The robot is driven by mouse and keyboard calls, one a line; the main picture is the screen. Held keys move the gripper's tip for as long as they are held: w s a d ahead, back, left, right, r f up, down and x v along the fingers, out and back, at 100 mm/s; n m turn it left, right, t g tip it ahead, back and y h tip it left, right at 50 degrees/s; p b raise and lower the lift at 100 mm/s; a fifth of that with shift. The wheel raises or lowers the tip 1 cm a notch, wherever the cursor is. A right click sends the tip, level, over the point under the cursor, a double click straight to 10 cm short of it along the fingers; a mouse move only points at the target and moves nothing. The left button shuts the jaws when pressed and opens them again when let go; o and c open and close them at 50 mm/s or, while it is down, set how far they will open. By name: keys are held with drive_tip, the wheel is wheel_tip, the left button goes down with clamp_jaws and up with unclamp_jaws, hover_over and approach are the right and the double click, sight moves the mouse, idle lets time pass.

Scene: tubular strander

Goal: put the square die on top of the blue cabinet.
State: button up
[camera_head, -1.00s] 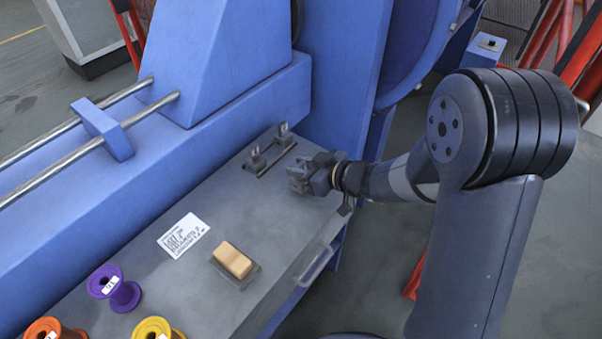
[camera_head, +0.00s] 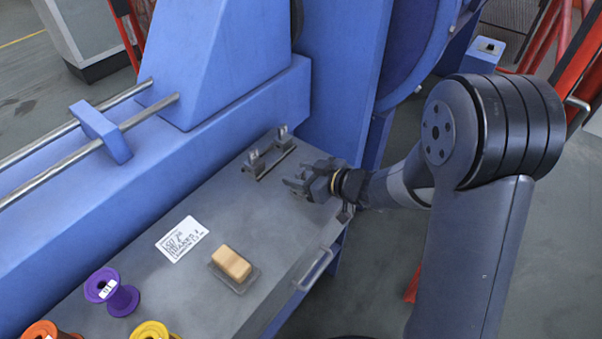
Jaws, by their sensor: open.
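My gripper (camera_head: 297,189) is open and empty, low over the right end of the grey bench top. It is just right of and nearer than a small dark rack (camera_head: 272,163), apart from it. The rack carries two small upright pieces with pale marks, one at the left (camera_head: 253,160) and one at the right (camera_head: 283,136). I cannot tell whether either is the square die. A low blue box (camera_head: 477,62) at the upper right, beyond the arm, may be the blue cabinet.
On the bench (camera_head: 205,295) are a white label card (camera_head: 182,239), a tan block (camera_head: 232,263) on a grey plate, and purple (camera_head: 115,294), yellow and orange spools. Blue machine housing (camera_head: 225,60) borders the bench. Red bars (camera_head: 565,60) stand at the upper right.

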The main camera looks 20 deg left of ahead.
drive_tip(key=shift+d+r, duration=0.1)
drive_tip(key=shift+r, duration=0.15)
drive_tip(key=p+v, duration=0.2)
drive_tip(key=v, duration=0.9)
drive_tip(key=shift+d+r, duration=0.2)
drive_tip(key=shift+d, duration=0.15)
drive_tip(key=shift+s, duration=0.15)
